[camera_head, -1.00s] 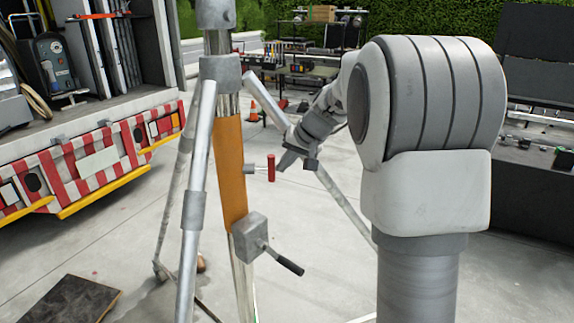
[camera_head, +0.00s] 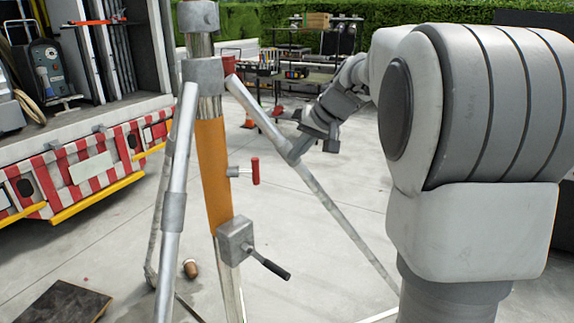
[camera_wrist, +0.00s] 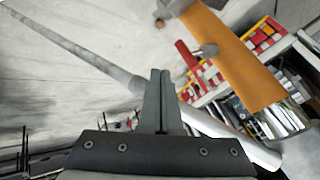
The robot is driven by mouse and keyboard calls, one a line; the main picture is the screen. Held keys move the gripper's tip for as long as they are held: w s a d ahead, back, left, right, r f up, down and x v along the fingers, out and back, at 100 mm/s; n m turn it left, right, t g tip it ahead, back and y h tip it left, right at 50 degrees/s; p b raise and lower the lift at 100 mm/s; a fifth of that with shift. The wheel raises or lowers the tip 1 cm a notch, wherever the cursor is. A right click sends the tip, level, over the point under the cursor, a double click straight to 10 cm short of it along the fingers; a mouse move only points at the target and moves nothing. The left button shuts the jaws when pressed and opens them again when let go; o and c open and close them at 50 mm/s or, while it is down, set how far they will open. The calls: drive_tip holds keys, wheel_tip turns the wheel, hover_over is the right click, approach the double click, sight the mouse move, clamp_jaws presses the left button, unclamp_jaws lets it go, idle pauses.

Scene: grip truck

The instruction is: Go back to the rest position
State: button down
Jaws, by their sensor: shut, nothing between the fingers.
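My gripper (camera_wrist: 160,100) is in the lower middle of the wrist view, its two dark fingers together with nothing between them. In the head view my gripper (camera_head: 303,150) is small and dark at the end of my arm, beside a tripod leg; I cannot tell whether it touches it. A metal tripod stand (camera_head: 208,80) with an orange sleeve (camera_head: 214,165) stands left of my arm. A red-handled knob (camera_head: 255,171) and a crank with a black handle (camera_head: 270,267) stick out from its column. The red knob also shows in the wrist view (camera_wrist: 187,54).
A truck with a red-and-white striped rear (camera_head: 95,165) stands at the left. A dark board (camera_head: 65,305) lies on the floor at the lower left. Concrete floor lies open between.

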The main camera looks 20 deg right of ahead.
drive_tip(key=s+a+n+g+h, duration=0.1)
drive_tip(key=s+a, duration=0.3)
drive_tip(key=s, duration=0.5)
drive_tip(key=s+a+n, duration=0.1)
drive_tip(key=s+a, duration=0.2)
drive_tip(key=s, duration=0.6)
drive_tip(key=s+a+f+n+h, duration=0.1)
drive_tip(key=s+f, duration=0.5)
drive_tip(key=s, duration=0.6)
drive_tip(key=shift+s+a+n+h, duration=0.15)
drive_tip(key=shift+a+n+h, duration=0.25)
drive_tip(key=shift+h, duration=0.3)
